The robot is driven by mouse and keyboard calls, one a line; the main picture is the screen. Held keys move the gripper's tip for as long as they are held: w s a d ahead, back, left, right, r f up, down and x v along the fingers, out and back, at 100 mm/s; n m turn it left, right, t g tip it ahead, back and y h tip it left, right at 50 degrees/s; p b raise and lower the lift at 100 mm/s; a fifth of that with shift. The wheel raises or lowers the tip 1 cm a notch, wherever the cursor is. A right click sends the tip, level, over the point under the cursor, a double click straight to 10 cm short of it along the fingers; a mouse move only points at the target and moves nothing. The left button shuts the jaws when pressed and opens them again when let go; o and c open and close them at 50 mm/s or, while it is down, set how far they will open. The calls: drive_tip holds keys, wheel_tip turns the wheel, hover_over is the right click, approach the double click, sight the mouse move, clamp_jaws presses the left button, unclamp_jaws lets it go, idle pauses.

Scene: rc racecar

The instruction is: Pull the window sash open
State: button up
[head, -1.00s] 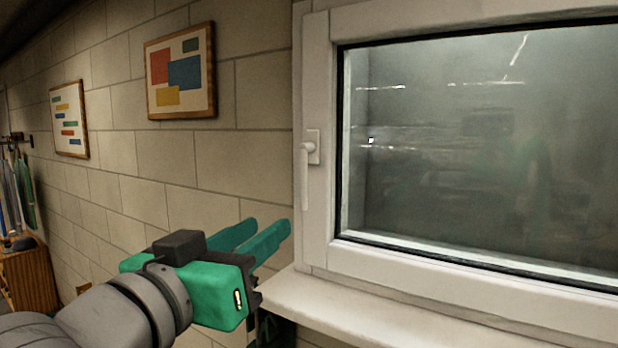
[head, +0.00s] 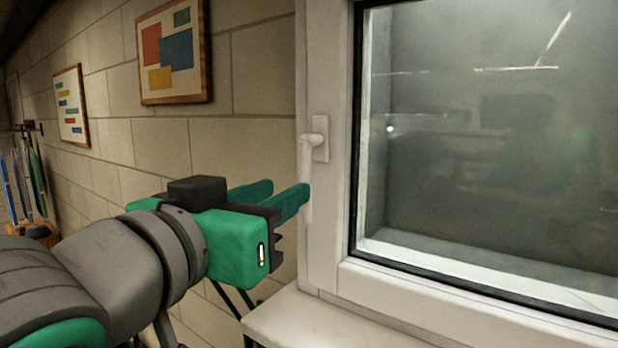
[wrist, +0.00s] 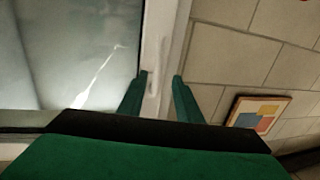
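The white window sash (head: 333,225) holds a dark glass pane and looks closed in its frame. Its white handle (head: 306,160) sits on the sash's left side and hangs straight down. My gripper (head: 289,186) has teal fingers and is open, just left of the handle. In the head view, the nearer fingertip overlaps the handle's lower part. In the wrist view, the handle (wrist: 153,78) shows between the two spread fingertips (wrist: 160,78). I cannot tell whether either finger touches it.
A white sill (head: 320,325) juts out below the window. A tan block wall (head: 250,130) runs along the left, with a framed picture (head: 173,52) and a smaller one (head: 70,105). Tools (head: 25,180) hang at the far left.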

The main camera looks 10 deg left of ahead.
sight(306, 180)
drive_tip(key=shift+w+d, duration=0.35)
drive_tip(key=shift+w, duration=0.95)
drive_tip(key=shift+w+d, duration=0.3)
drive_tip(key=shift+w, duration=1)
drive_tip(key=shift+w+d, duration=0.35)
drive_tip(key=shift+w, duration=0.95)
clamp_jaws()
